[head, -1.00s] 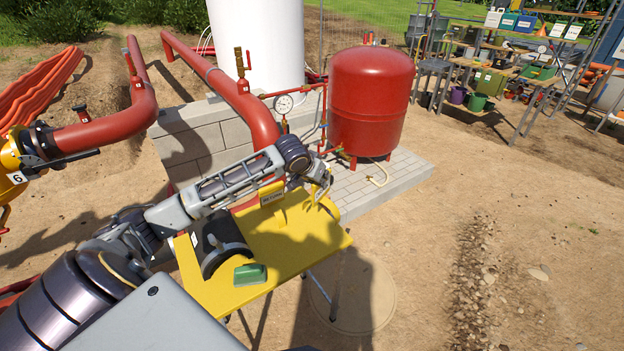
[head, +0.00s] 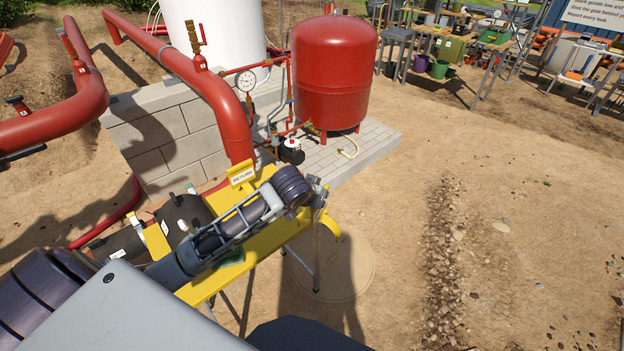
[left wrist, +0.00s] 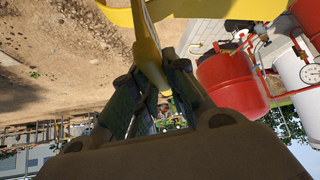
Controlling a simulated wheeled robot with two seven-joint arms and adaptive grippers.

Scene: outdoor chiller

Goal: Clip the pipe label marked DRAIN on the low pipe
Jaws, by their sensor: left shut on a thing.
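My left gripper (head: 320,192) is above the right end of a yellow tray table (head: 262,243). In the left wrist view my gripper (left wrist: 152,82) is shut on a yellow piece (left wrist: 147,45), seen edge-on, so no lettering on it is readable. A yellow label marked RETURN (head: 242,174) stands upright at the table's back edge, left of my gripper. No DRAIN lettering is readable. A red pipe low near the ground (head: 108,222) runs behind the table at left, partly hidden. My right gripper is not in view.
A large red pipe (head: 232,115) comes down just behind the table. A block wall (head: 170,140), a red tank (head: 335,75) and a pressure gauge (head: 246,80) stand behind it. Dark rounded pieces (head: 185,212) lie at the table's left. Open dirt lies to the right.

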